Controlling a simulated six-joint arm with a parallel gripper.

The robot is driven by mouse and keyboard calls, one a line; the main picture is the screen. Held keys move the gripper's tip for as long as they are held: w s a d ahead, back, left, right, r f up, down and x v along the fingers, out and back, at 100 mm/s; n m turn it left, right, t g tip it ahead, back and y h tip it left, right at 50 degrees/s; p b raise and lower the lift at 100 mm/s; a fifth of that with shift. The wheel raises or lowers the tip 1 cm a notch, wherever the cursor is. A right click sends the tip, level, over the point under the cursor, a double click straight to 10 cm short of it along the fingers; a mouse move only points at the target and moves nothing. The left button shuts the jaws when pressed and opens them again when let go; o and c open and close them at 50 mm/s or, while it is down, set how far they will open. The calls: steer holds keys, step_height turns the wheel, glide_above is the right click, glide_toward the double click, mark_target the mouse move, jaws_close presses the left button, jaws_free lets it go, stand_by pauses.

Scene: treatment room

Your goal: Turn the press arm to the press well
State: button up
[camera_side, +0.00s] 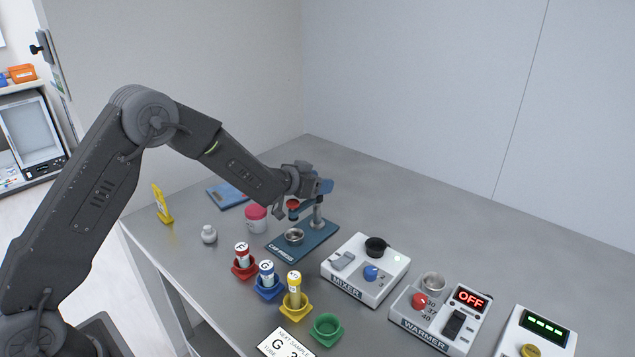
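The cap press has a dark blue base (318,240) with a small metal press well (293,236) on it. A metal post (318,217) rises at the base's back right. The press arm (308,203) reaches left from the post top and carries a red-topped head (292,205). In the picture the head shows above the well; I cannot tell whether it is exactly over it. My gripper (318,186) is at the top of the press, close to the press arm. My wrist hides part of the arm, and the fingers' opening and contact cannot be made out.
Red, blue and yellow holders with vials (267,275) and an empty green holder (327,329) stand in front. A mixer (355,278) and warmer (425,325) are to the right. A red-lidded jar (256,218) stands left of the press. The back of the table is clear.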

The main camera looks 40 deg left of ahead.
steer(key=v, duration=1.3)
steer(key=shift+s+r, duration=0.2)
steer(key=shift+s, duration=0.15)
